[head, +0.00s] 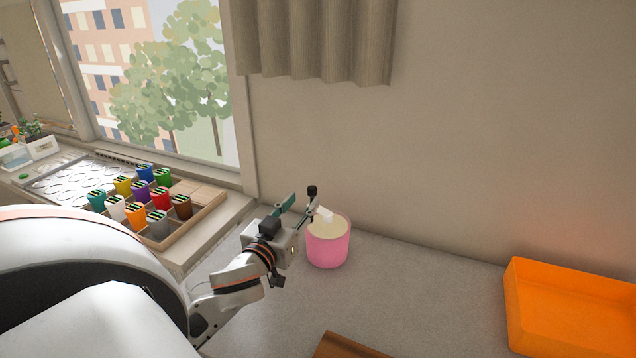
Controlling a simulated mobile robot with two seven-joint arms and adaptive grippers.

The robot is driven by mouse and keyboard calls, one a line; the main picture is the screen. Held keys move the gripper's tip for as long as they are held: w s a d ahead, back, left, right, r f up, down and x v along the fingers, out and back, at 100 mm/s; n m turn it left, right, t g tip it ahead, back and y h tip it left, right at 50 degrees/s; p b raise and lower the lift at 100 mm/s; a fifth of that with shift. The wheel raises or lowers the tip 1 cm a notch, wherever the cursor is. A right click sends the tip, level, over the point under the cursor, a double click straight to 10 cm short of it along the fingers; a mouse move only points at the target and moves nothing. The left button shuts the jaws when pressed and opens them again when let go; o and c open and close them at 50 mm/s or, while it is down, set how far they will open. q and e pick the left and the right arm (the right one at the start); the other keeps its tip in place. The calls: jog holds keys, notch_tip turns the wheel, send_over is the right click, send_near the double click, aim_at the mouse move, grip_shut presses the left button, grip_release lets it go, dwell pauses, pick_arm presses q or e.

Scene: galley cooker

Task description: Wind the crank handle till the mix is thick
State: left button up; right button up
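A pink tub (328,246) stands upright on the grey worktop below the window wall, with a pale cream mix (329,228) inside its rim. A crank handle with a black knob (312,190) shows above the tub's left rim, and a white part (323,214) lies over the mix. My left gripper (302,202) is just left of the tub. Its two teal fingers are spread, with a gap between them. The right finger overlaps the crank below the knob; whether they touch I cannot tell. My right gripper is out of view.
An orange tray (570,318) sits at the right. A brown item (345,347) shows at the bottom edge. A wooden rack (213,203) of several coloured containers stands on the sill at left. The worktop between tub and tray is clear.

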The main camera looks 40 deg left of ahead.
aim_at(310, 192)
pick_arm(q)
jog(key=p+x, duration=0.1)
jog(key=x, duration=0.6)
jog(key=shift+w, duration=0.15)
grip_shut()
